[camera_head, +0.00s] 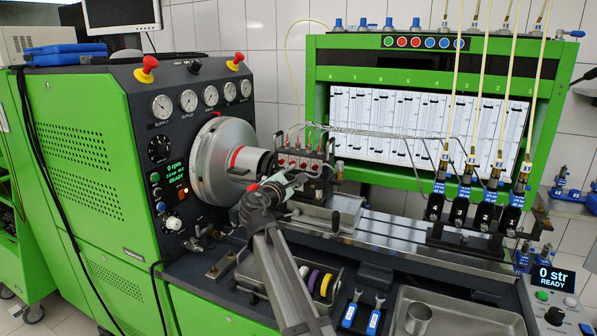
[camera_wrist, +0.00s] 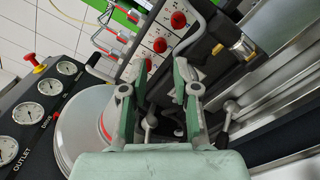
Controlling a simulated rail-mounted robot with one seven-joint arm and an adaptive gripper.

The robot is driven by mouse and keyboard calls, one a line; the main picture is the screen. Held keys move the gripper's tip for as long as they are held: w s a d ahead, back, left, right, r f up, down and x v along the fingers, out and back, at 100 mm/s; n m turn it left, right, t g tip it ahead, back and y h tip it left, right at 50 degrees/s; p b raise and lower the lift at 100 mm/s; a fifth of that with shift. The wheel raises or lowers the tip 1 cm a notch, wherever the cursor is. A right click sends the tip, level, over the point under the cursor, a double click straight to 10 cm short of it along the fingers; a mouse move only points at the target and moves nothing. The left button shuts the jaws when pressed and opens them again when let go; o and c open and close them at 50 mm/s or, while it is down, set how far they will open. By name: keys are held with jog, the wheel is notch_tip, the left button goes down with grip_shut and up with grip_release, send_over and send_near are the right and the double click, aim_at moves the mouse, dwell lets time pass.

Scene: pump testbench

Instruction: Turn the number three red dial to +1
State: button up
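A row of red dials sits on the pump block, shown in the head view as small red knobs (camera_head: 293,164). In the wrist view three round red dials stand out: one at the top (camera_wrist: 178,19), one in the middle (camera_wrist: 160,45) and one lower down (camera_wrist: 147,64), close to the left fingertip. Their numbers and scale marks are too small to read. My gripper (camera_wrist: 162,67) is open and empty, with its fingertips just in front of the lower end of the dial row. In the head view my gripper (camera_head: 287,183) is in front of the pump block, partly hiding it.
A large grey flywheel (camera_head: 217,160) stands left of the pump block. Thin metal pipes (camera_wrist: 103,42) run beside the dials. A metal bracket with a brass fitting (camera_wrist: 241,46) lies to the right. A metal cup (camera_head: 418,318) sits in a tray at the front.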

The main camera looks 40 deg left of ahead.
jog(key=v, duration=0.6)
jog(key=shift+s, duration=0.2)
